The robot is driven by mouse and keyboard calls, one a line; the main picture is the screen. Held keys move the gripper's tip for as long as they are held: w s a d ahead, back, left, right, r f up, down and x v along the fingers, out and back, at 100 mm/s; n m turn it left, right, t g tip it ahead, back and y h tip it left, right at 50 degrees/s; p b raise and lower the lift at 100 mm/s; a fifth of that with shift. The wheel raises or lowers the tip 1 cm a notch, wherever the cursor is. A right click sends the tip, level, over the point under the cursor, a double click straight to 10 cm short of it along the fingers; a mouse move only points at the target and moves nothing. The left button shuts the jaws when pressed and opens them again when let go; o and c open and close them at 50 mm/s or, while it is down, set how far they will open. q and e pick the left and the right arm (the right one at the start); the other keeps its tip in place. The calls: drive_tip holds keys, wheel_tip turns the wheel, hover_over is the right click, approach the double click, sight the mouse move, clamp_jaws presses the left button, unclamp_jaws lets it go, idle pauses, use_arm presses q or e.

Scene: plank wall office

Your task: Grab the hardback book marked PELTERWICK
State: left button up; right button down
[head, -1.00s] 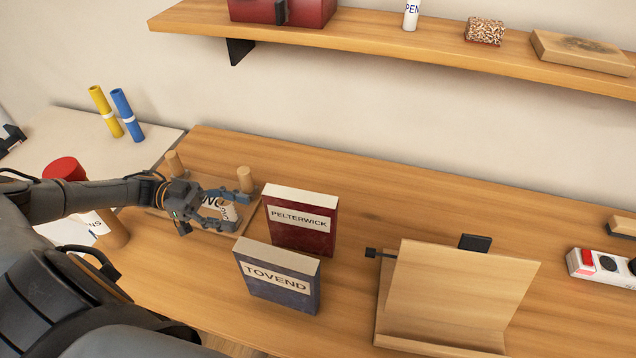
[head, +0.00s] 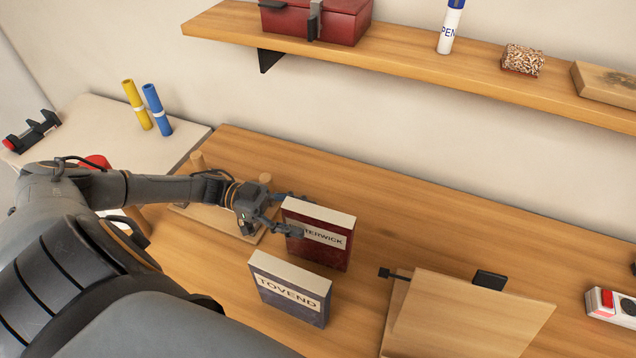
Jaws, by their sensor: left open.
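The red hardback book marked PELTERWICK (head: 327,254) stands upright on the wooden desk, its label partly covered by a finger of my left gripper. My left gripper (head: 292,214) is open at the book's left edge, with one finger in front of the cover and the other reaching behind the book. I cannot tell whether either finger touches it. The blue book marked TOVEND (head: 290,291) stands upright in front of it, a little to the left. My right gripper is not in view.
A wooden stand (head: 465,318) is to the right of the books. A wooden board with pegs (head: 190,211) lies behind my left arm. A shelf (head: 400,59) with a red box (head: 335,22) hangs above. The desk (head: 400,215) behind the books is clear.

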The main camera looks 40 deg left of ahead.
sight(318, 222)
use_arm(q)
drive_tip(key=p+x, duration=0.1)
drive_tip(key=x, duration=0.3)
drive_tip(key=shift+d, duration=0.35)
drive_tip(key=shift+a, duration=0.1)
clamp_jaws()
drive_tip(key=shift+r, duration=0.1)
